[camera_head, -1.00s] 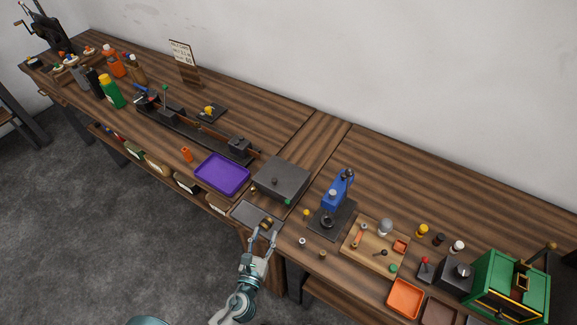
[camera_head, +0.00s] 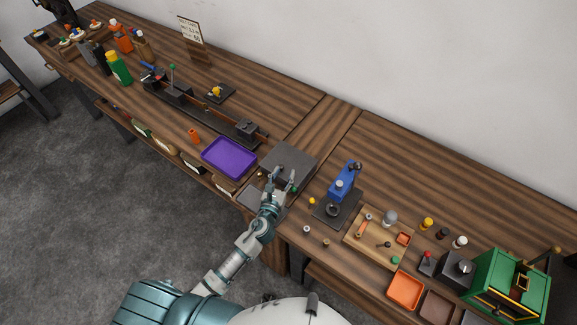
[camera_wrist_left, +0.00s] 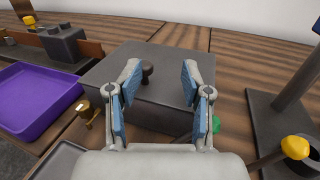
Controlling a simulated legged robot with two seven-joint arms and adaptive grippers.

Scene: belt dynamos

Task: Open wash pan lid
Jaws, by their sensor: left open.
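The wash pan (camera_head: 299,158) is a dark grey square box with a flat closed lid, standing near the front edge of the bench. In the left wrist view its lid (camera_wrist_left: 172,60) carries a small black knob (camera_wrist_left: 147,70). My left gripper (camera_head: 281,177) is over the near part of the pan and hides some of it. In the left wrist view the gripper (camera_wrist_left: 160,80) is open, with the knob seen between its two fingers and ahead of them, apparently untouched. My right gripper is not in view.
A purple tray (camera_head: 229,157) lies left of the pan. A blue press (camera_head: 342,184) stands close on the right. A brass fitting (camera_wrist_left: 86,110) and a green knob (camera_wrist_left: 215,124) sit near the pan's front. The bench behind the pan is clear.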

